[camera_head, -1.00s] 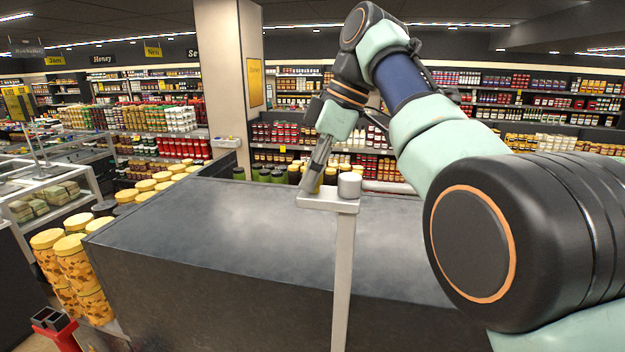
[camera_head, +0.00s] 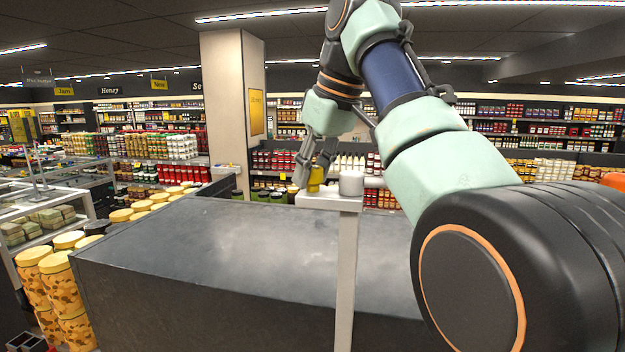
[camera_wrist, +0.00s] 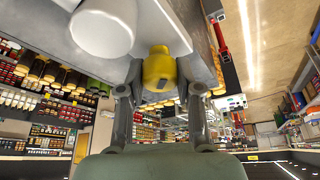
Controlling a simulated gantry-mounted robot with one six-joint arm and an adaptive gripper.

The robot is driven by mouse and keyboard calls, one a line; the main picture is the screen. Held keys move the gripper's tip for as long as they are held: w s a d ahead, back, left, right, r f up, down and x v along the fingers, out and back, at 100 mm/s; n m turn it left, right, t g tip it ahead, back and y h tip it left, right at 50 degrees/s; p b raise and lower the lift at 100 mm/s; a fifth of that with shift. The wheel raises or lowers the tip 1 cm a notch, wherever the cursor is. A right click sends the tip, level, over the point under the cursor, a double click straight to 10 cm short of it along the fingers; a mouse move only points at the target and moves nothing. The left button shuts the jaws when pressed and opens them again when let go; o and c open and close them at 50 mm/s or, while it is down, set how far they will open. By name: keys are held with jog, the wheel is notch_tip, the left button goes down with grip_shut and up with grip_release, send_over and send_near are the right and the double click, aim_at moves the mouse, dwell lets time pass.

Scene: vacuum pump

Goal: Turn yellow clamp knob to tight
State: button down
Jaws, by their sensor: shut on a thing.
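The yellow clamp knob (camera_head: 315,177) sits at the left end of a pale bracket (camera_head: 345,202) on a post, beside a white cylinder (camera_head: 351,184). In the wrist view the yellow knob (camera_wrist: 159,69) is in the upper middle, with a dark mark on its near face. The white cylinder (camera_wrist: 103,27) is to its left. In the wrist view my gripper (camera_wrist: 161,90) has one finger on each side of the knob. The exact contact points are hard to see.
A square pillar (camera_head: 228,110) and stocked shelves are farther back.

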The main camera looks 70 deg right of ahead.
jog(key=m+g+h+b, duration=0.1)
jog(key=m, duration=0.3)
jog(key=shift+m, duration=0.3)
jog(key=shift+m+g+h, duration=0.6)
jog(key=shift+m+h, duration=0.1)
jog(key=shift+m, duration=1.2)
jog(key=c, duration=0.8)
grip_release()
